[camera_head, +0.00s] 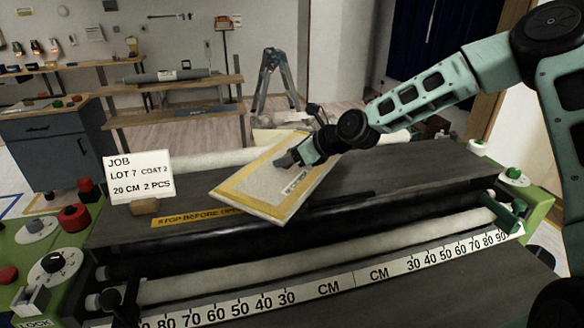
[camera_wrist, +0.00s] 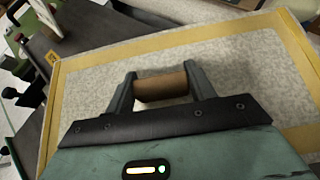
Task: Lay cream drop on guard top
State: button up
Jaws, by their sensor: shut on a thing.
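The cream drop (camera_head: 262,180) is a flat cream panel with a yellow border and a printed label. It hangs tilted over the guard top (camera_head: 370,172), the dark grey upper surface of the machine. Its near corner reaches the guard's front edge; I cannot tell whether they touch. My gripper (camera_head: 288,159) is at the drop's upper middle. In the wrist view my gripper (camera_wrist: 160,88) is shut on a brown cylindrical grip (camera_wrist: 163,86), with the drop (camera_wrist: 235,70) spread behind it. Part of the guard top is hidden behind the drop.
A job card (camera_head: 138,177) on a wooden block stands at the guard's left end. A yellow stop label (camera_head: 197,217) lies along the front edge. Below are rollers and a CM scale (camera_head: 330,284). Red knobs (camera_head: 74,217) stand left. The guard's right part is clear.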

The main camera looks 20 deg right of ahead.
aim_at(296, 166)
jog(key=shift+f, duration=1.9)
jog(key=shift+f, duration=0.1)
jog(key=o, duration=1.1)
jog(key=shift+c, duration=0.2)
jog(key=v, duration=1.2)
jog(key=shift+b, duration=0.3)
jog(key=shift+d, duration=0.1)
